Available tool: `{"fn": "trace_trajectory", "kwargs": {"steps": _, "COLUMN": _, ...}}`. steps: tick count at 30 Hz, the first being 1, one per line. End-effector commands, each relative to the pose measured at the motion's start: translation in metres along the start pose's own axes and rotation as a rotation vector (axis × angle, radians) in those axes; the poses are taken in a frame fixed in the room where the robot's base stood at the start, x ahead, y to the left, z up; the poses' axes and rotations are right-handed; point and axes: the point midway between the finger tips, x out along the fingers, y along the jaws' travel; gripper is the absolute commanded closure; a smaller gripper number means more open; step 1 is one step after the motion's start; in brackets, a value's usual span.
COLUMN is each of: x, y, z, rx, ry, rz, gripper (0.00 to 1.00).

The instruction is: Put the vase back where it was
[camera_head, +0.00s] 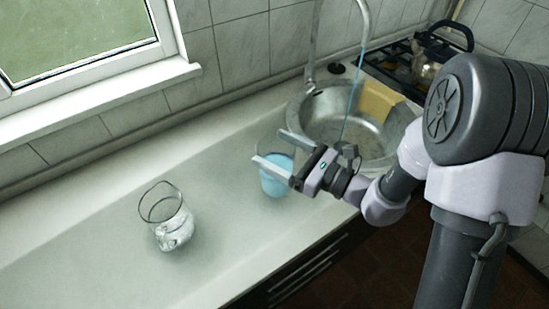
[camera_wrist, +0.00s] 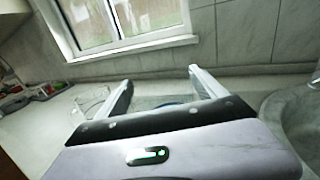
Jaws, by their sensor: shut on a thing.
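A clear glass vessel with light blue contents (camera_head: 275,180), which I take for the vase, stands roughly upright over the counter just left of the sink. My gripper (camera_head: 271,149) is shut on its upper part, with one finger on each side. I cannot tell whether its base touches the counter. In the wrist view my gripper (camera_wrist: 160,82) shows both fingers apart, and only a faint part of the vessel's rim (camera_wrist: 168,103) shows between them; the gripper body hides the rest.
A kettle (camera_head: 428,65) sits on the stove behind.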

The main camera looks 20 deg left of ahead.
Motion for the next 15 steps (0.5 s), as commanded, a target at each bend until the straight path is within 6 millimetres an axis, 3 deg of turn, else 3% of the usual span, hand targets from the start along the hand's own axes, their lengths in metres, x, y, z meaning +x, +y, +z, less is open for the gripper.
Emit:
{"fn": "trace_trajectory", "kwargs": {"steps": 4, "x": 0.011, "y": -0.004, "z": -0.002, "rx": 0.000, "ry": -0.003, "rz": 0.001, "gripper": 0.93}}
{"fn": "trace_trajectory", "kwargs": {"steps": 11, "x": 0.010, "y": -0.004, "z": -0.035, "rx": 0.000, "ry": -0.001, "rz": 0.000, "gripper": 0.93}}
{"fn": "trace_trajectory", "kwargs": {"steps": 15, "x": 0.010, "y": -0.004, "z": -0.036, "rx": -0.002, "ry": -0.002, "rz": 0.000, "gripper": 0.93}}
